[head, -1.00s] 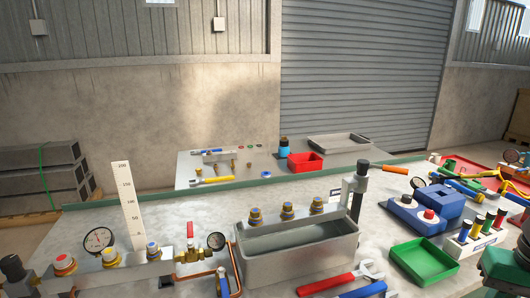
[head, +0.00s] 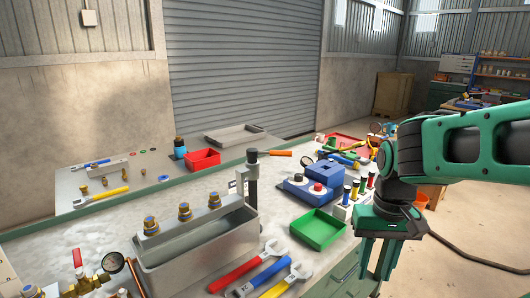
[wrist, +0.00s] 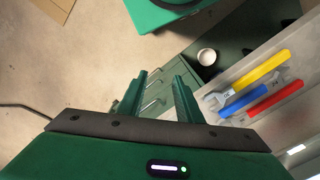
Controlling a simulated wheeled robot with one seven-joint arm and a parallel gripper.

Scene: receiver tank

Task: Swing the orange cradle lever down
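My gripper (head: 374,272) hangs pointing down at the right of the head view, beside the bench's front edge. In the wrist view its two fingers (wrist: 161,84) stand apart with nothing between them. An orange bar (head: 281,153) lies near the back edge of the bench, far from my gripper; I cannot tell whether it is the cradle lever. No lever on a cradle shows clearly in either view.
The bench holds a grey tank (head: 197,255), a black post (head: 252,180), a green tray (head: 317,229), a blue block (head: 333,180) and several wrenches (head: 262,277). Drawers (wrist: 155,97) are below my gripper. Open floor (head: 470,215) lies to the right.

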